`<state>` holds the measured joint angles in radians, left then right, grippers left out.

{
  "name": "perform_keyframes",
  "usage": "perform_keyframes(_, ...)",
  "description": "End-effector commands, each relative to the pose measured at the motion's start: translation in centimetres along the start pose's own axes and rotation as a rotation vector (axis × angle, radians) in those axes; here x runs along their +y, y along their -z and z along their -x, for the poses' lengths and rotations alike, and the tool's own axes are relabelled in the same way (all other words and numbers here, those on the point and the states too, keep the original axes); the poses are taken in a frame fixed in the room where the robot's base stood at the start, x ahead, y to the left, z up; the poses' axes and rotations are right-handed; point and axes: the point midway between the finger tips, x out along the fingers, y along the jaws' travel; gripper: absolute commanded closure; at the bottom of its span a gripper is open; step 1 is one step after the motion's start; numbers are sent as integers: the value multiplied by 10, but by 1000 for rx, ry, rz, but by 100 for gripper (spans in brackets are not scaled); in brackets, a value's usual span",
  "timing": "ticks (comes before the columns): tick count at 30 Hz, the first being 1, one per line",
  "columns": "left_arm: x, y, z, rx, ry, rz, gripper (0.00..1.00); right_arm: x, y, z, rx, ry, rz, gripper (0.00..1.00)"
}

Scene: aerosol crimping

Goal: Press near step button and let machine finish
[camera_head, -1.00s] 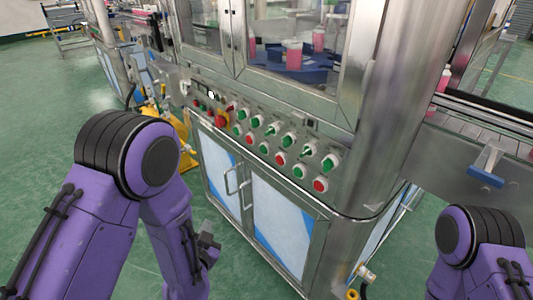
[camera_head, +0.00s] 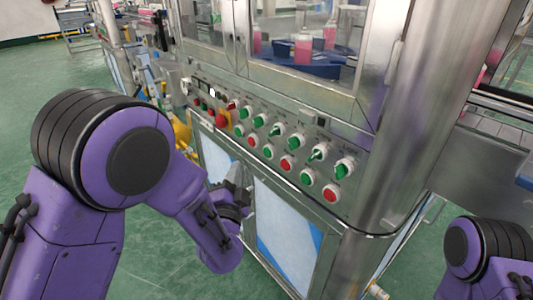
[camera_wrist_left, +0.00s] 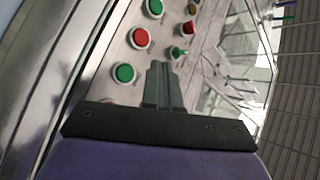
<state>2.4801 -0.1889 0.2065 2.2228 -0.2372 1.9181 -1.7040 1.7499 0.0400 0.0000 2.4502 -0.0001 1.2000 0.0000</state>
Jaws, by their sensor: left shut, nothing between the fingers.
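The machine's control panel (camera_head: 270,140) carries rows of green and red buttons and switches, and I cannot tell which one is the near step button. My left gripper (camera_head: 238,178) is in front of the cabinet below the panel, partly hidden by my own arm. In the left wrist view my left gripper (camera_wrist_left: 160,68) is shut and empty, its tips pointing at the panel. A green button (camera_wrist_left: 125,73) and a red button (camera_wrist_left: 140,38) lie to the left of the tips there, and a green switch (camera_wrist_left: 177,52) lies just right. Contact with the panel cannot be told. My right gripper is out of view.
A steel column (camera_head: 392,130) stands at the panel's right end. A glass-fronted enclosure above holds pink-filled bottles (camera_head: 303,46). A conveyor (camera_head: 495,122) runs off to the right. Cabinet doors (camera_head: 287,238) are below.

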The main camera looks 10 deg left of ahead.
Motion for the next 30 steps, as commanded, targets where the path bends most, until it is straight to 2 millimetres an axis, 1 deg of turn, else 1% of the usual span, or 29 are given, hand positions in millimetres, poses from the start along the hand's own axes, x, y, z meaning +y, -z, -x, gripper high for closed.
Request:
perform_keyframes(7,19,17,-26,-3,1,3,100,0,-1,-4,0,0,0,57)
perform_keyframes(12,28,27,-38,0,0,-1,100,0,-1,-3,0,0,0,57)
perform_keyframes(18,32,31,-44,-2,-1,0,100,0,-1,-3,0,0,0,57)
perform_keyframes(30,32,31,-44,-2,-1,0,100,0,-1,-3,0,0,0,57)
